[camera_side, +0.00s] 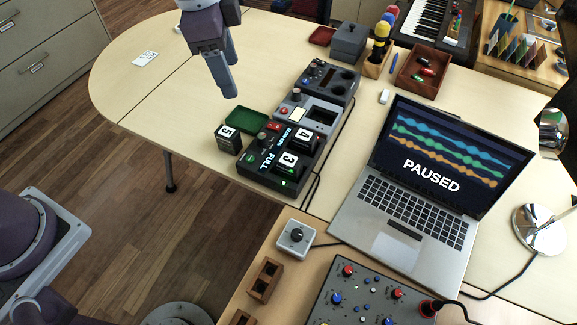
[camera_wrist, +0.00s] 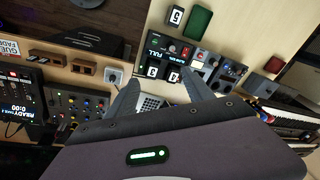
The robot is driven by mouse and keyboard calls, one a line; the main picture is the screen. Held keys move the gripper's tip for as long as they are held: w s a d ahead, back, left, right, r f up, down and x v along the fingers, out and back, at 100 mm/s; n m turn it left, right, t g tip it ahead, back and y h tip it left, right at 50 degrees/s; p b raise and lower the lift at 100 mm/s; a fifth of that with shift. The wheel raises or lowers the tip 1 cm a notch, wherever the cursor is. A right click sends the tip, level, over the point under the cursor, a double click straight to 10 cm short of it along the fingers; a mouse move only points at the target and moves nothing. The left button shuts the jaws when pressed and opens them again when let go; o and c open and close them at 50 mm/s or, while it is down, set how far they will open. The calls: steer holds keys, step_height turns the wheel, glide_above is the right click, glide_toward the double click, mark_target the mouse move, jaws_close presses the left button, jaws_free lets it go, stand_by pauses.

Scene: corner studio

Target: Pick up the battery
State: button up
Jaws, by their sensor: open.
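Several dark blocks with white numbered labels look like the batteries. Block 5 (camera_side: 228,139) stands on the table left of a black charger (camera_side: 262,178) that reads FULL. Blocks 4 (camera_side: 304,139) and 3 (camera_side: 288,163) sit in the charger's bays, with a green light by block 3. In the wrist view block 5 (camera_wrist: 175,16) is at the top, and blocks 3 (camera_wrist: 153,71) and 4 (camera_wrist: 174,76) show beyond the fingers. My gripper (camera_side: 226,84) is open and empty, in the air above the table, up and left of the charger. Its fingers also show in the wrist view (camera_wrist: 160,92).
A green tray (camera_side: 247,121) lies behind block 5. Grey devices (camera_side: 308,113) stand behind the charger. A laptop (camera_side: 400,220) reading PAUSED, a grey knob box (camera_side: 296,236) and cables are right and in front. The table's left part is mostly clear, with a white card (camera_side: 145,59).

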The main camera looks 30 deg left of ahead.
mark_target(289, 159)
steer(key=w+d+f+m, duration=0.1)
steer(key=d+f+m, duration=0.1)
steer(key=f, duration=0.3)
steer(key=w+d+f+m+g, duration=0.1)
steer(key=w+d+f, duration=0.1)
steer(key=f, duration=0.3)
steer(key=w+d+f+m, duration=0.1)
steer(key=d+f+m, duration=0.1)
steer(key=f, duration=0.4)
steer(key=shift+w+d+f+m+g, duration=0.15)
steer(key=shift+d+m+g, duration=0.2)
steer(key=shift+d, duration=0.55)
steer(key=shift+m, duration=0.35)
steer(key=f, duration=0.3)
steer(key=d+f, duration=0.1)
steer(key=f, duration=0.5)
steer(key=shift+d+f, duration=0.15)
steer(key=shift+f, duration=0.15)
jaws_close()
